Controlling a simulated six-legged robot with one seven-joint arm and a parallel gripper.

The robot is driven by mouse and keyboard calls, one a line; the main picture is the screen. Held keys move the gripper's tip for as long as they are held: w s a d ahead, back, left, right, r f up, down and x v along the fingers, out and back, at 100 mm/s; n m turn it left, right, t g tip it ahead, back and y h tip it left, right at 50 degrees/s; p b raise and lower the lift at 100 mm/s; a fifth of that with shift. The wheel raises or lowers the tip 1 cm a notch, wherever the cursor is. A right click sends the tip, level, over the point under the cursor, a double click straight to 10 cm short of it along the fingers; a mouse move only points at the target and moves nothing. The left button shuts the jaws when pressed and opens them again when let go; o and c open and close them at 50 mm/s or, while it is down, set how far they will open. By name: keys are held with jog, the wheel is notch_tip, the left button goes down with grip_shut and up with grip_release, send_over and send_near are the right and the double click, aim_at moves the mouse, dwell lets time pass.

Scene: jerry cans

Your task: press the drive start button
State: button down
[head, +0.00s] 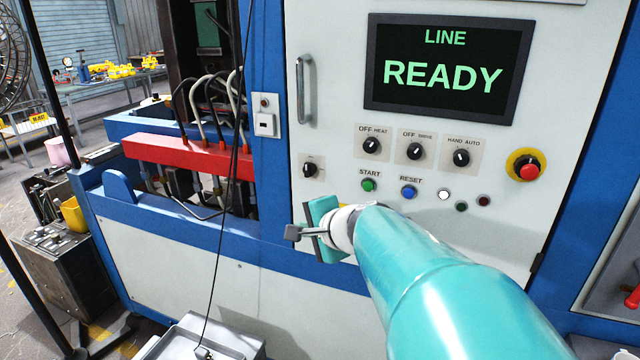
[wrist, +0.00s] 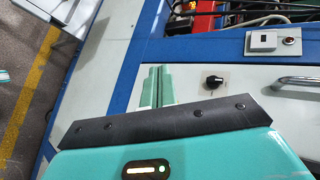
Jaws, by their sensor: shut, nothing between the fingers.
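The green START button (head: 369,185) is on the white cabinet door, below the HEAT knob (head: 371,146). The blue RESET button (head: 408,192) is to its right. The screen (head: 448,69) reads LINE READY. My gripper (head: 293,233) is lower left of the START button, apart from it, pointing left. In the wrist view its fingers (wrist: 156,87) are together and empty, left of a black knob (wrist: 213,82). The START button does not show there.
A red emergency button (head: 529,171) on a yellow ring is at the door's right. A metal handle (head: 304,90) stands out at the door's upper left. A red beam (head: 185,151) with cables and a blue frame lie left. A thin cable hangs left of my gripper.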

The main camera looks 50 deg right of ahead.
aim_at(369, 191)
jog(key=s+d+m+h, duration=0.4)
jog(key=d+m, duration=0.2)
jog(key=d, duration=0.5)
jog(key=shift+s+m, duration=0.25)
jog(key=shift+m, duration=0.05)
jog(key=shift+d+r, duration=0.1)
jog(key=shift+d, duration=0.1)
jog(key=shift+w+d, duration=0.6)
jog(key=shift+d, duration=0.7)
jog(key=shift+w+d, duration=0.6)
jog(key=shift+d, duration=0.7)
jog(key=shift+w+d, duration=0.6)
jog(key=shift+d, duration=0.7)
jog(key=shift+d, duration=0.1)
jog(key=shift+w+d, duration=0.15)
jog(key=shift+d, duration=0.15)
jog(key=shift+w+d, duration=0.15)
jog(key=shift+d, duration=0.2)
jog(key=shift+a, duration=0.1)
jog(key=shift+s+a, duration=0.3)
jog(key=shift+a, duration=0.35)
